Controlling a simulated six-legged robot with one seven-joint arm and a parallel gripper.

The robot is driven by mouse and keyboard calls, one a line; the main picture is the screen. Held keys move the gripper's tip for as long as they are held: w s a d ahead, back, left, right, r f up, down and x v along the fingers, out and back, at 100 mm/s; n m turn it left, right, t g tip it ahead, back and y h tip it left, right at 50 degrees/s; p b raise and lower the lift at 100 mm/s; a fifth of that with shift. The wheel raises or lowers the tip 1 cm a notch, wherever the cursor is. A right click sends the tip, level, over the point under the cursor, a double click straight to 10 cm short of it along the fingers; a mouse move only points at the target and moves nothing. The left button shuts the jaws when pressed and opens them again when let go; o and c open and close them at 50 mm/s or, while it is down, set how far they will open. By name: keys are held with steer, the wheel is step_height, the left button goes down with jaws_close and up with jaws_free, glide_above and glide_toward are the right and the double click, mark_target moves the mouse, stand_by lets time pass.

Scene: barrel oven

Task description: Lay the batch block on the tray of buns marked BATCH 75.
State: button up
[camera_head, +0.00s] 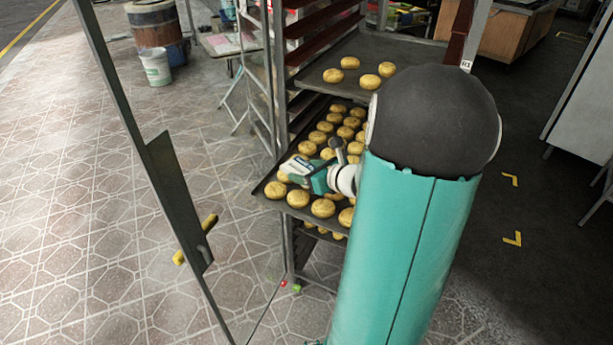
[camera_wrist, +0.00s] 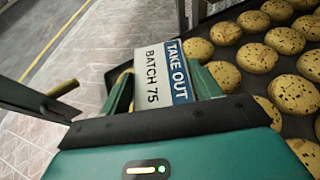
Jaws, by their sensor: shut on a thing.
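The batch block (camera_wrist: 158,75) is a white plate with a blue strip. It reads "TAKE OUT" and "BATCH 75" in the wrist view. My gripper (camera_wrist: 165,88) is shut on it, with a green finger at each side. In the head view my gripper (camera_head: 300,172) is over the left front part of a dark tray of buns (camera_head: 262,188), pulled partly out of a rack. Browned buns (camera_wrist: 257,57) in rows show beside the block in the wrist view. I cannot tell whether the block touches the buns. No mark on the tray is readable.
A higher tray (camera_head: 370,48) with several buns juts out above. Below the bun tray, more buns (camera_head: 322,231) show. A metal door frame (camera_head: 165,170) with a yellow handle (camera_head: 195,240) stands at the left. My arm hides the tray's right part.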

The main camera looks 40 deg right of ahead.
steer(key=shift+s+f, duration=0.1)
steer(key=shift+f, duration=0.65)
steer(key=shift+w+f, duration=0.2)
steer(key=shift+f, duration=0.15)
steer(key=shift+s, duration=0.15)
steer(key=shift+f, duration=0.45)
steer(key=o, duration=1)
steer(key=shift+r, duration=0.1)
